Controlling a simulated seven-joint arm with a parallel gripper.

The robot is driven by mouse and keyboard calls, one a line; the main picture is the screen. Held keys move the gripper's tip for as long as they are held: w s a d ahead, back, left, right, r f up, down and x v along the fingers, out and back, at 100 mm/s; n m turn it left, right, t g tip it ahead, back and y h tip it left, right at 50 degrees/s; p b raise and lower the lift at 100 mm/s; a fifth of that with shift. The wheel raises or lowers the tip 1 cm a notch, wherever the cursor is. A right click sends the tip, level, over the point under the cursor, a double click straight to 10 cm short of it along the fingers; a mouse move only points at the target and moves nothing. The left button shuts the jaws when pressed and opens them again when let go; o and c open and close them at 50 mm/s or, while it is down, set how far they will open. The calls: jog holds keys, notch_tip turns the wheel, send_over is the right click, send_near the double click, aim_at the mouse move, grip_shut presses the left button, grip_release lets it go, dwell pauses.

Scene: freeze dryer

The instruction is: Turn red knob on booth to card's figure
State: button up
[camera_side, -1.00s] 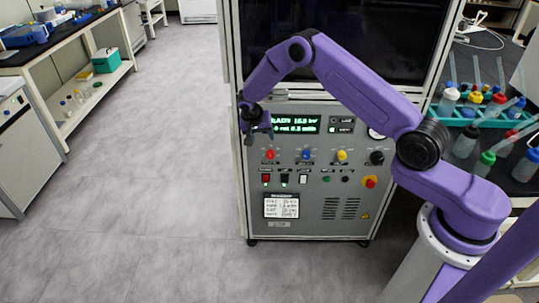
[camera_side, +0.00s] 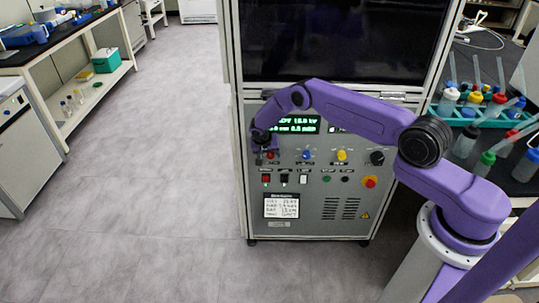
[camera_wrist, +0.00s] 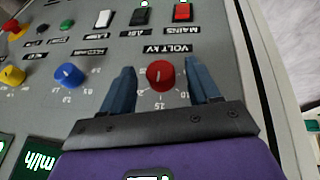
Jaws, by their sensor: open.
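The red knob (camera_wrist: 160,75) sits on the grey control panel in the wrist view, under a label reading VOLT kV upside down, with a printed scale around it. My gripper (camera_wrist: 162,85) is open, with one blue finger on each side of the knob and gaps on both sides. In the side view my gripper (camera_side: 266,155) is at the panel's upper left and mostly covers the red knob (camera_side: 270,155). The card (camera_side: 281,206) is a white sheet with handwritten lines low on the panel; its figures are too small to read surely. The green display (camera_side: 293,124) is partly hidden by my arm.
The blue knob (camera_wrist: 69,75) and yellow knob (camera_wrist: 12,75) stand beside the red one. Red (camera_wrist: 183,12) and white (camera_wrist: 103,19) switches lie close by. A red-and-yellow emergency button (camera_side: 370,182) is at the panel's right. Open floor lies left of the booth.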

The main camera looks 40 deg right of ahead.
jog(key=shift+d+f, duration=0.15)
jog(key=shift+f, duration=0.05)
jog(key=shift+c, duration=0.2)
jog(key=c, duration=1)
